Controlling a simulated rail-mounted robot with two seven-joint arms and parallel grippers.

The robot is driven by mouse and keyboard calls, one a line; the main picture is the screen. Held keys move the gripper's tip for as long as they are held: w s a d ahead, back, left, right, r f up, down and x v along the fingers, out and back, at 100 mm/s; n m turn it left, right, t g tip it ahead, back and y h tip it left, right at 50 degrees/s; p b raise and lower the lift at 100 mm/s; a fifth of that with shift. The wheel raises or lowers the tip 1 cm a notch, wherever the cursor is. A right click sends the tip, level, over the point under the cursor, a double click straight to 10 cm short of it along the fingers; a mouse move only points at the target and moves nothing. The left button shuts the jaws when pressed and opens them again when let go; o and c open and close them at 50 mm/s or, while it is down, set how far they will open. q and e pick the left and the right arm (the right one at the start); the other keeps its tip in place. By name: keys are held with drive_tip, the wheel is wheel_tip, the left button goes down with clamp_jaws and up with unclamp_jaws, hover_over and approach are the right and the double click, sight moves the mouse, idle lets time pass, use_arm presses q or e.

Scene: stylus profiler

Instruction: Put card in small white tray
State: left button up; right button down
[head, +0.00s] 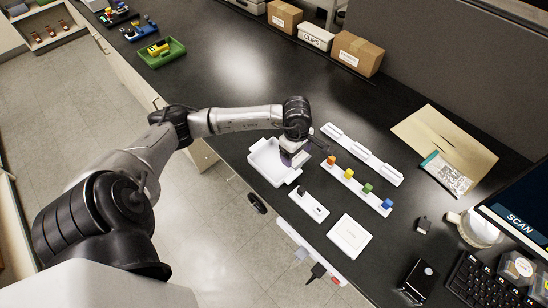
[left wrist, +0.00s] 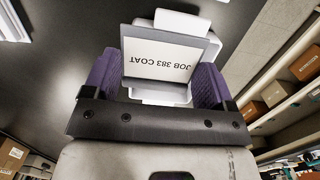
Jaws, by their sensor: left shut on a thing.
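The card (left wrist: 158,62), pale with a grey border and the print "JOB 383 COAT", is between the purple fingers of my left gripper (left wrist: 155,78) in the left wrist view. In the head view my left gripper (head: 293,157) is shut and points down at the right part of the small white tray (head: 264,162). The card is mostly hidden by the gripper there. White parts of the tray (left wrist: 182,20) show behind the card in the left wrist view. I cannot tell whether the card touches the tray floor. My right gripper is not in view.
Right of the tray is a white rack (head: 354,184) with orange, yellow, green and blue pieces. An empty white rack (head: 362,154), a small white holder (head: 309,205) and a white square plate (head: 349,237) are close by. Black bench lies clear behind the tray.

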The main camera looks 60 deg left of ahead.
use_arm(q)
drive_tip(key=p, duration=0.1)
hover_over(275, 164)
drive_tip(key=f, duration=0.4)
drive_tip(key=shift+a, duration=0.2)
drive_tip(key=shift+f, duration=2.05)
drive_tip(key=shift+f, duration=0.2)
drive_tip(key=o, duration=0.7)
drive_tip(key=shift+r, duration=0.1)
